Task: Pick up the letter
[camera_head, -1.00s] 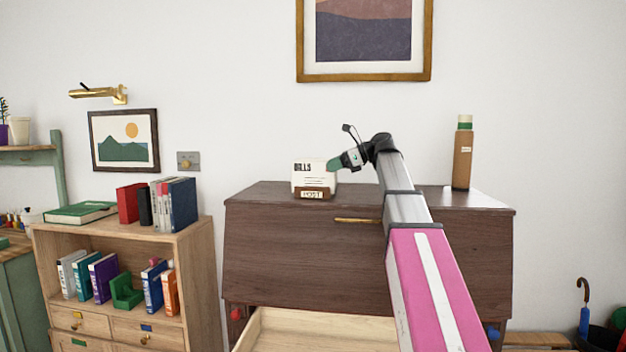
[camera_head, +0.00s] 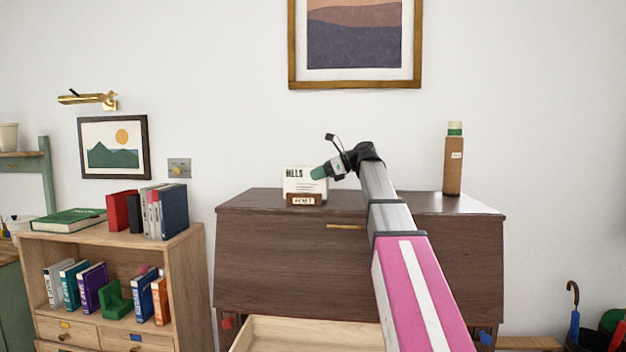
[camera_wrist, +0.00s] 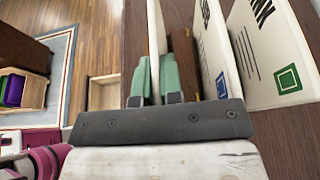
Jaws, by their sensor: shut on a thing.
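White letters (camera_head: 303,179) with "BILLS" print on the front one stand upright in a small wooden rack labelled POST (camera_head: 304,200) on the dark cabinet. My gripper (camera_head: 320,173) is at the right side of the letters in the head view. In the wrist view, my green fingers (camera_wrist: 155,80) are shut on a thin white letter (camera_wrist: 154,28), seen nearly edge-on. Two other letters, one inner (camera_wrist: 212,45) and one with a green square (camera_wrist: 265,50), stand to the right of the fingers. Whether the gripped letter still touches the rack cannot be told.
The dark cabinet (camera_head: 270,255) has an open drawer (camera_head: 310,335) below. A brown and green bottle (camera_head: 453,165) stands at the right of its top. A bookshelf (camera_head: 185,265) with books is at the left. The wall behind is clear around the arm.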

